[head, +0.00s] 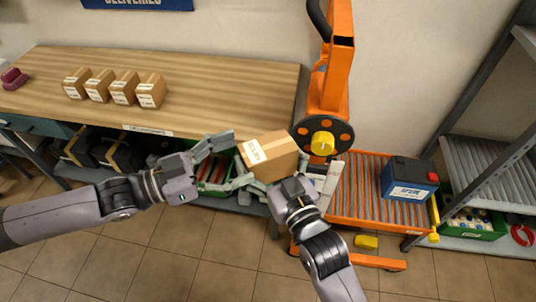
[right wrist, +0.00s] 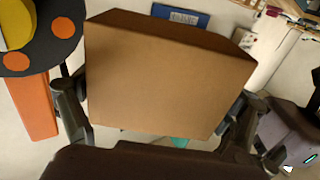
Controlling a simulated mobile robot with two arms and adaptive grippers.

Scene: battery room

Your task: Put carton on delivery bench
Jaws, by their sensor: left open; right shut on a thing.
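A brown carton (head: 273,155) with a white label is held by my right gripper (head: 285,171) in front of the right end of the delivery bench (head: 215,85). In the right wrist view the carton (right wrist: 165,80) sits between the two fingers of the right gripper (right wrist: 160,125). My left gripper (head: 222,162) is open and empty, just left of the carton and near the bench's front edge. The wooden bench top carries a row of several small labelled cartons (head: 122,88) toward its left side. Its middle and right part are bare.
An orange lifter (head: 338,60) with a roller bed (head: 368,190) stands right of the bench. A blue battery (head: 408,179) sits on the rollers. A grey shelf rack (head: 485,165) with a green crate (head: 470,228) is at far right. Dark red items (head: 14,78) lie at the bench's left end.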

